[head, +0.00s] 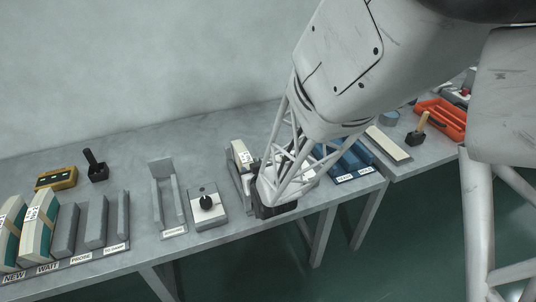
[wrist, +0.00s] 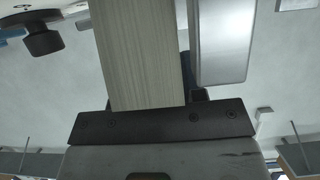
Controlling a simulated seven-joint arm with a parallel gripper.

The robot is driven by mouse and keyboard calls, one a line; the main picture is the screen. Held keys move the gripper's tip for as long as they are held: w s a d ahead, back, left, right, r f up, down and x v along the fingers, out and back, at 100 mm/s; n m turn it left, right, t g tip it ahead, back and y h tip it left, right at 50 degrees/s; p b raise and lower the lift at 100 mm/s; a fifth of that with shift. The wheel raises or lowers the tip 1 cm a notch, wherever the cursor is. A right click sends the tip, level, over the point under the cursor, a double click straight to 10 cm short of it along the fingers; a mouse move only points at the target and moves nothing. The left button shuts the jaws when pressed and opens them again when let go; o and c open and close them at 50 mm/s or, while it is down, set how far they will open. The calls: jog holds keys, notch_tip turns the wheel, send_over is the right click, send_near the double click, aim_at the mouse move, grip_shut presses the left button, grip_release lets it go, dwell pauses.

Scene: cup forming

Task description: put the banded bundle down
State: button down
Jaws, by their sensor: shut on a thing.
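The banded bundle (head: 239,150) shows a cream end with a printed label in the head view, just left of my gripper (head: 257,182). Grey upright plates (head: 236,176) stand close beside it. My gripper is shut on the bundle, but its fingers are mostly hidden behind the arm's lattice link. In the wrist view the bundle (wrist: 142,55) is a pale, finely striped slab rising from the dark gripper base (wrist: 160,123). A smooth grey block (wrist: 222,42) is close on its right. I cannot tell whether the bundle's underside touches anything.
Left are cream-and-green bundles (head: 40,222) in labelled slots, empty grey slots (head: 95,220), an empty upright fixture (head: 165,195) and a knob box (head: 207,205). Blue trays (head: 345,160) are right of my gripper. A mallet (head: 418,129) and orange tray (head: 442,118) lie farther right.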

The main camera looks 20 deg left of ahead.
jog(key=c, duration=0.7)
grip_release()
jog(key=shift+f, duration=0.1)
jog(key=shift+v, duration=6.05)
